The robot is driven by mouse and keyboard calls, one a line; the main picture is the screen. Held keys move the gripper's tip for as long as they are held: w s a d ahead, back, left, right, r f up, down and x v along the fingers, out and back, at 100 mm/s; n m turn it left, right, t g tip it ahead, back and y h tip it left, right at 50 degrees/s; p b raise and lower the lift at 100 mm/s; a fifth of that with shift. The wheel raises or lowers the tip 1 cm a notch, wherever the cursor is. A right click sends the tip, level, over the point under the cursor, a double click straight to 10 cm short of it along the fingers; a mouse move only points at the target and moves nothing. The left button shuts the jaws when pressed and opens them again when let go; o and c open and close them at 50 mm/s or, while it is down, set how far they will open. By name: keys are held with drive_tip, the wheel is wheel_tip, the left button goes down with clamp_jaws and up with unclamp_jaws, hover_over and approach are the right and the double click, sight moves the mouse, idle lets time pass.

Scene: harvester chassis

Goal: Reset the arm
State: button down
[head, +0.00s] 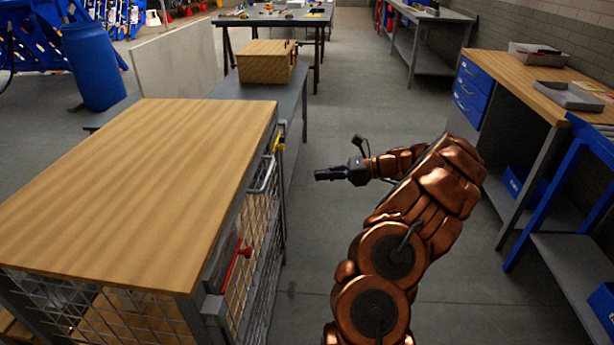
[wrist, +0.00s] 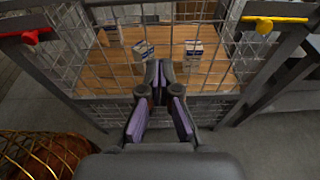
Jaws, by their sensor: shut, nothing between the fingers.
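My gripper (head: 322,175) is in the clear aisle right of the wood-topped mesh cage (head: 130,180), pointing left toward its side and apart from it in the head view. In the wrist view my gripper (wrist: 156,78) is shut and empty, its dark fingers with purple pads together at the tips. The fingers overlap the cage's wire mesh in that picture. My copper-coloured arm is bent, coming up from the bottom of the head view.
Small boxes (wrist: 194,52) stand on the cage's wooden shelf. A red latch (head: 238,262) and a yellow latch (head: 278,141) are on the cage's side. A wooden box (head: 266,66) sits on a low bench behind. A workbench (head: 530,80) lines the right. The aisle floor is clear.

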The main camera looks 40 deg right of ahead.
drive_tip(key=shift+s+d, duration=0.3)
drive_tip(key=shift+s, duration=0.1)
